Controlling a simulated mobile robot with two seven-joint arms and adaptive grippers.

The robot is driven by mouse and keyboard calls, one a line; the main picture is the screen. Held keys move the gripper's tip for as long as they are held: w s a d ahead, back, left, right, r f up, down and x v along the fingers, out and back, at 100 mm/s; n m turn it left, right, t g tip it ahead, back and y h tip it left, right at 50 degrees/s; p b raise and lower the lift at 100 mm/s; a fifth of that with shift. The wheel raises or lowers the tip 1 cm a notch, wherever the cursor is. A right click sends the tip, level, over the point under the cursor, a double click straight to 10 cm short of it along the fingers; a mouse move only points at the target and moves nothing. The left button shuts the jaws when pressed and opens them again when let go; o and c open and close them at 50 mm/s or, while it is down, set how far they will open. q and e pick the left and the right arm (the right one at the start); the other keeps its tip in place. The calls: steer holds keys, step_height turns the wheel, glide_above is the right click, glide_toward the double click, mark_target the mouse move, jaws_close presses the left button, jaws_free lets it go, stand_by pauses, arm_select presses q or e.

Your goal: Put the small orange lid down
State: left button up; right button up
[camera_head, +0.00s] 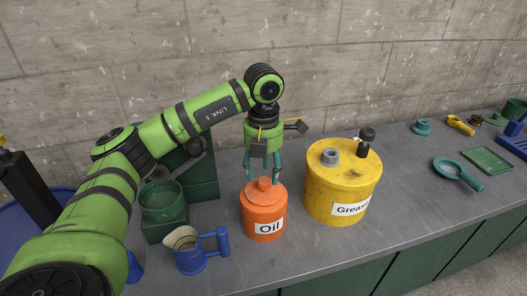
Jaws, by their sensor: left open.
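My left gripper (263,180) comes down from above with its fingers pointing down and apart. The small orange lid (264,184) sits on top of the orange oil can (263,210), between or just behind the fingertips. I cannot tell whether the fingers touch it. The oil can stands upright on the grey bench, with a white "Oil" label facing me. My right gripper is out of view.
A yellow grease can (343,187) stands close on the right. A blue jug (196,250) and a green container (161,200) stand on the left. A green pan-like item (457,172) and a green tray (487,159) lie farther right. The bench front right of the oil can is clear.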

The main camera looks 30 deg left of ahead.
mark_target(264, 180)
arm_select(q)
step_height(264, 180, up, 9)
steer(key=shift+f, duration=0.2)
stand_by(0.3)
